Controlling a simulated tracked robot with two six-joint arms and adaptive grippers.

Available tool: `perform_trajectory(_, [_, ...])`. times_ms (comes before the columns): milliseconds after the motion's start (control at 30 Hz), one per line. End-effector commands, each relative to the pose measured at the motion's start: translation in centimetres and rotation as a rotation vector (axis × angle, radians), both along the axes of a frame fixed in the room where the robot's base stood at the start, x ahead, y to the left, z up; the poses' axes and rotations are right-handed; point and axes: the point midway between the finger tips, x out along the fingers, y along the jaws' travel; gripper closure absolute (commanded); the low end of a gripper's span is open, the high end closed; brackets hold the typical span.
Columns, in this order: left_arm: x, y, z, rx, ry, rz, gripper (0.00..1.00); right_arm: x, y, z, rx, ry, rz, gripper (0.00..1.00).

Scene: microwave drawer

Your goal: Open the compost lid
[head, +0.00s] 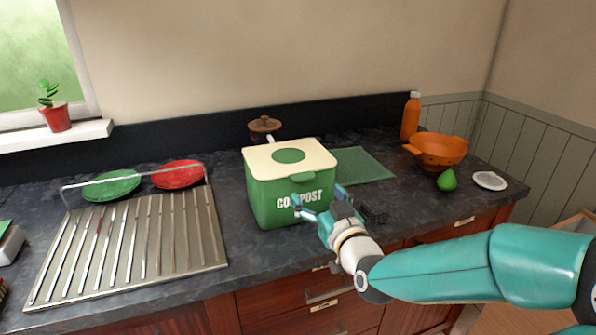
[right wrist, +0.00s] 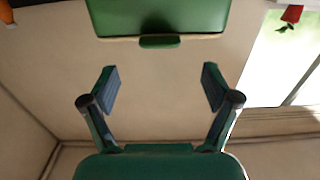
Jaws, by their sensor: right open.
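The green compost bin (head: 270,200) stands on the dark counter, with white lettering on its front. Its cream lid (head: 255,160) with a green oval is shut. A green tab (head: 303,177) sticks out at the lid's front edge. My right gripper (head: 318,200) is open and empty, in front of the bin and below the tab, covering part of the lettering. In the right wrist view, the bin (right wrist: 160,15) shows at the top with its tab (right wrist: 160,42), beyond and apart from the spread fingers (right wrist: 160,85). My left gripper is out of view.
A metal drying rack (head: 135,240) with a green plate (head: 112,187) and a red plate (head: 178,174) is left of the bin. A brown pot (head: 264,125) stands behind it. An orange colander (head: 440,150), bottle (head: 411,116) and green pear (head: 446,181) are at right.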

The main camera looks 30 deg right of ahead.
Motion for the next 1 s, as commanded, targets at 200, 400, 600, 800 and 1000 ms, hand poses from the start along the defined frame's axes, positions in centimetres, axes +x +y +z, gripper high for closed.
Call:
perform_trajectory(200, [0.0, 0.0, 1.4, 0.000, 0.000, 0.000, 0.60, 4.7, -1.0, 0.1, 0.000, 0.002, 0.002, 0.12])
perform_trajectory(400, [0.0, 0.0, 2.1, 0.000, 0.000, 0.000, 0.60, 7.4, -1.7, 0.1, 0.001, 0.001, 0.001, 0.12])
perform_trajectory(600, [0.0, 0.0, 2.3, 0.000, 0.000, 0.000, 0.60, 8.4, -1.9, 0.0, 0.001, 0.001, 0.002, 0.12])
perform_trajectory(800, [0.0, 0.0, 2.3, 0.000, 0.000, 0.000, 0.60, 8.5, -1.9, 0.0, 0.001, 0.000, 0.002, 0.12])
perform_trajectory(1000, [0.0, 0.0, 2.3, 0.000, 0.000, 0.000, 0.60, 8.5, -1.9, 0.0, 0.001, 0.000, 0.003, 0.36])
